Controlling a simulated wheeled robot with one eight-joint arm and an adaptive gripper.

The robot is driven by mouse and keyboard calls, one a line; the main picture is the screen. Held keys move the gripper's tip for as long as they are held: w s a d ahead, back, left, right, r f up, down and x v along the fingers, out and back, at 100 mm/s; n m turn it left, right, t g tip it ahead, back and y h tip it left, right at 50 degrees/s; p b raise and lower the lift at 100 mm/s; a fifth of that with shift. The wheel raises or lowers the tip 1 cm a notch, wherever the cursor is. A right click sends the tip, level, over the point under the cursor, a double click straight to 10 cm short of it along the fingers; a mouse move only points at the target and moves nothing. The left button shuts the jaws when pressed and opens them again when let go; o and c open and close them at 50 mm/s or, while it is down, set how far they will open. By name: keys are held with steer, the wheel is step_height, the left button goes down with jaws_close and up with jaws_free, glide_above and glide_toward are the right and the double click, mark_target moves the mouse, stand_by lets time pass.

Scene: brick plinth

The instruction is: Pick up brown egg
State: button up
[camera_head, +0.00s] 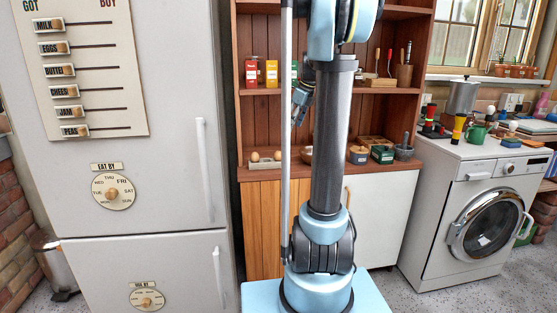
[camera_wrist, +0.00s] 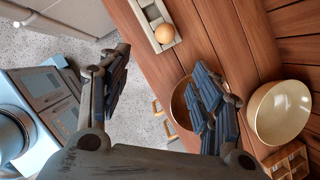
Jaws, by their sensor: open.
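A brown egg (camera_wrist: 164,33) sits in a pale grey egg holder (camera_wrist: 152,12) on the wooden counter, near the top of the wrist view. In the head view the holder (camera_head: 265,165) stands on the cabinet's counter, left of my arm, with two brownish eggs, one at its left (camera_head: 255,156) and one at its right (camera_head: 277,155). My gripper (camera_wrist: 160,68) is open, its two dark ribbed fingers wide apart with nothing between them. The egg lies beyond the fingertips, apart from them.
A brown bowl (camera_wrist: 178,108) is partly hidden behind the right finger. A cream bowl (camera_wrist: 278,112) and a wooden compartment box (camera_wrist: 287,163) lie to the right. Shelves rise behind the counter (camera_wrist: 200,45); a fridge (camera_head: 160,140) stands left, a washing machine (camera_head: 470,215) right.

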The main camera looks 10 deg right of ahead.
steer(key=w+m, duration=0.1)
steer(key=w, duration=0.1)
glide_toward(280, 152)
steer(key=x, duration=0.5)
steer(key=shift+w+d, duration=0.2)
steer(key=shift+w, duration=0.05)
steer(key=shift+x, duration=2.8)
steer(key=shift+s+a, duration=0.15)
steer(key=c, duration=0.8)
